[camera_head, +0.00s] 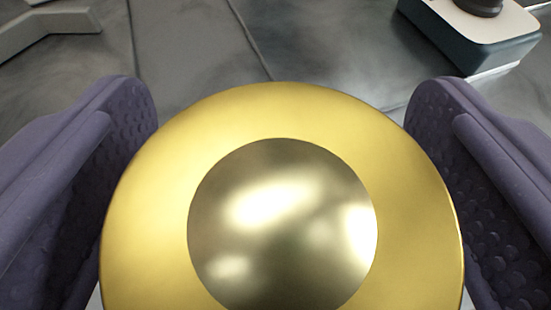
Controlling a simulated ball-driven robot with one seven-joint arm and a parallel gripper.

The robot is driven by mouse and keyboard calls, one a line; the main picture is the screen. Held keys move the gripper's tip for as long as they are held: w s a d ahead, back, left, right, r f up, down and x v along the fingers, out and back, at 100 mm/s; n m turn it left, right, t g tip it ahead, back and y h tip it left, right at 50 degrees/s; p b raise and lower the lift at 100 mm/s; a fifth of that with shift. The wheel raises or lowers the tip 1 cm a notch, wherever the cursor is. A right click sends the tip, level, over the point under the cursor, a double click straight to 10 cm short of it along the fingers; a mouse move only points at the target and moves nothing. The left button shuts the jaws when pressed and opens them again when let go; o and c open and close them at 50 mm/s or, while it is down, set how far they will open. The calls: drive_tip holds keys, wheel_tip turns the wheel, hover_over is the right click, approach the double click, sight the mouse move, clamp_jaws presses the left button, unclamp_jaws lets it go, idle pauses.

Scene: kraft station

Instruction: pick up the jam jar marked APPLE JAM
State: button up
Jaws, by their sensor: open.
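A round gold lid (410,200) with a darker, shiny raised disc in its middle fills the lower centre of the view, very close to the camera. It looks like the top of a jar; its side and any label are hidden, so I cannot tell whether it reads APPLE JAM. My gripper (280,130) is open, with one purple dimpled finger on each side of the lid. The lid is between the fingers. The left finger overlaps the lid's edge in the picture, and a small gap shows at the upper right; contact is unclear.
A grey tiled floor or surface (195,60) with dark seams lies beyond. A dark teal and white box-like device (480,40) with a black knob stands at the top right. A grey angled bar (50,25) is at the top left. The top middle is clear.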

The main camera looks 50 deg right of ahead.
drive_tip(key=shift+c, duration=0.2)
drive_tip(key=shift+r, duration=0.1)
drive_tip(key=c, duration=1.3)
drive_tip(key=shift+r, duration=0.1)
